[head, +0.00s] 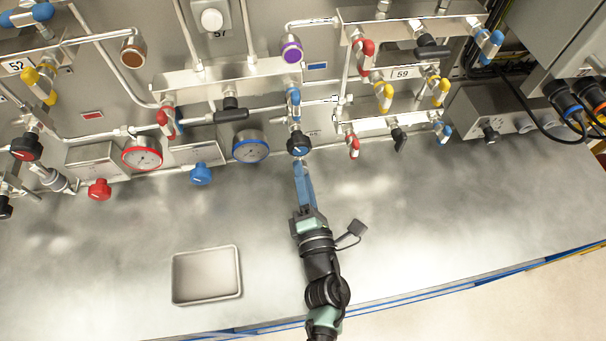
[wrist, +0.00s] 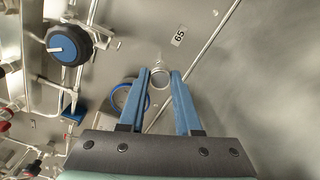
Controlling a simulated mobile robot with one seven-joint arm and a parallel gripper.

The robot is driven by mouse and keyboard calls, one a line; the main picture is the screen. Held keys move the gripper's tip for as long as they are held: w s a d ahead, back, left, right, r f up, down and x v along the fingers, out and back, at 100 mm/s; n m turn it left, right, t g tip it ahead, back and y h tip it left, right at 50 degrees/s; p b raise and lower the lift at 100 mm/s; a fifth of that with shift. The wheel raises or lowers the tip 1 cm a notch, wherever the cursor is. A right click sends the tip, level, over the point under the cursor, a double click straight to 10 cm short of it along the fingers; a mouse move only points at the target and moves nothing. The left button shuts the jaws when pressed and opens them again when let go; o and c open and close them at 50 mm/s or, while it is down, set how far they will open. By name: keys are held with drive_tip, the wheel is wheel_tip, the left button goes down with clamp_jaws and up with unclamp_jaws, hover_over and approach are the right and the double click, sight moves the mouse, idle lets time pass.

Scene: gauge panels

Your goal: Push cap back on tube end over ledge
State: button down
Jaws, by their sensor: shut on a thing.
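My gripper (head: 302,168), with blue fingers, reaches toward the panel just below a blue-faced valve knob (head: 298,143). In the wrist view my gripper (wrist: 160,73) is shut on a small round grey piece (wrist: 160,78), which looks like the cap, held between the fingertips. A pale narrow stub shows just beyond it, near the label 65 (wrist: 179,36). I cannot tell whether the cap touches the tube end or sits on it. In the head view the cap is hidden by the fingers and knob.
The blue-rimmed gauge (head: 250,146) is just left of the fingers. The blue knob (wrist: 70,46) is close by in the wrist view. A thin pipe (wrist: 195,75) runs beside the fingertips. A shallow metal tray (head: 207,275) lies on the otherwise clear metal ledge (head: 450,220).

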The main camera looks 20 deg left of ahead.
drive_tip(key=shift+w+a, duration=0.3)
drive_tip(key=shift+w, duration=0.15)
idle(0.3)
drive_tip(key=c, duration=0.5)
unclamp_jaws()
drive_tip(key=shift+s+d, duration=0.1)
drive_tip(key=b+v, duration=0.3)
drive_tip(key=v, duration=0.8)
drive_tip(key=shift+s+d+f, duration=0.1)
drive_tip(key=shift+s+d, duration=0.15)
drive_tip(key=shift+s+d+b, duration=0.25)
drive_tip(key=shift+s+b, duration=0.05)
drive_tip(key=shift+s, duration=0.15)
